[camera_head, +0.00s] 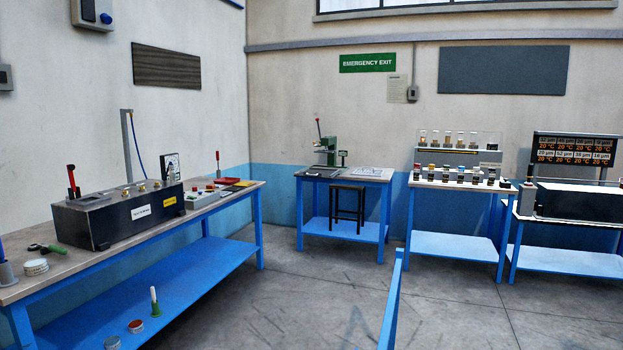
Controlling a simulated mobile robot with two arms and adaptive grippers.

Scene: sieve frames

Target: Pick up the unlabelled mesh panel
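I cannot make out a panel that is clearly the unlabelled mesh panel. Small flat pieces (238,184), dark and yellow, lie at the far end of the left bench (225,200), too small to tell what they are. A pale flat sheet (366,172) lies on the back bench beside a green press (326,152); whether it is mesh cannot be told. Neither of my grippers is in view.
A dark tank (105,222) stands on the left bench. A black stool (347,206) stands before the back bench. A blue bar (393,300) rises from the bottom edge. Two more blue benches stand at right. The grey floor (300,305) between is mostly clear.

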